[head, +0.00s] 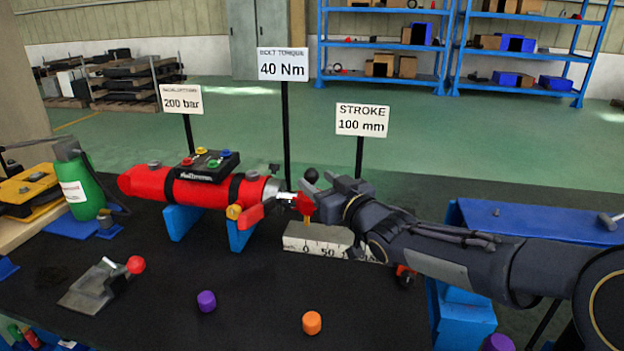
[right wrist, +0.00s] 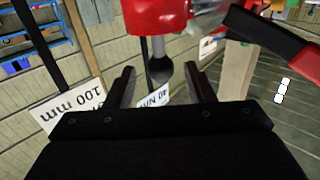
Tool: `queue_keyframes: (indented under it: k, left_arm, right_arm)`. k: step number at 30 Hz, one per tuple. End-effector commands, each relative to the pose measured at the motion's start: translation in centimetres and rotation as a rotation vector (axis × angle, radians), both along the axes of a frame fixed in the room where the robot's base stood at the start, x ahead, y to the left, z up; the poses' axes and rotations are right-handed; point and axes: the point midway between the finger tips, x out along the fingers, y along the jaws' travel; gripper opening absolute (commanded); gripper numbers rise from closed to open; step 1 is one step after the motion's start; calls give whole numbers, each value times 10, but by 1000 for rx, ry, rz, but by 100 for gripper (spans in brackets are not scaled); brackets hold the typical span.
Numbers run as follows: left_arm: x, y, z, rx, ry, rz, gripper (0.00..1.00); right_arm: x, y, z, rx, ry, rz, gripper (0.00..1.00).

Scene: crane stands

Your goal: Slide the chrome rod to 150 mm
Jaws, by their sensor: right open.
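The chrome rod (head: 285,197) is a short bright length between the red cylinder (head: 205,190) and a red end fitting (head: 303,204). An orange pointer (head: 306,223) hangs below the fitting near the 0 mark of the pale scale block (head: 318,240). A black ball knob (head: 311,175) shows just above the fitting. My right gripper (head: 320,193) is at the fitting. In the right wrist view its jaws (right wrist: 165,84) are open either side of a grey stem with a dark ball (right wrist: 162,72); contact is unclear. My right arm hides the scale's right end. My left gripper is out of view.
A sign (head: 362,120) reads STROKE 100 mm. Two other signs stand behind the cylinder. A purple cap (head: 206,301), an orange cap (head: 312,322) and a grey block with a red-knobbed lever (head: 100,287) lie in front. A green bottle (head: 77,185) stands left. The front middle is mostly clear.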

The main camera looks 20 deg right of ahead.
Motion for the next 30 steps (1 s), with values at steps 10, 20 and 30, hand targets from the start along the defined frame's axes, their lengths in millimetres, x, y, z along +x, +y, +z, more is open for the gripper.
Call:
queue_keyframes:
  k: [10, 20, 30]
  left_arm:
    - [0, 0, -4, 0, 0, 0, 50]
    - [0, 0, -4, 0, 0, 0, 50]
    - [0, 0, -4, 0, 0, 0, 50]
  right_arm:
    - [34, 5, 0, 1, 1, 0, 49]
    - [35, 5, 0, 1, 1, 0, 37]
    - [35, 5, 0, 1, 1, 0, 0]
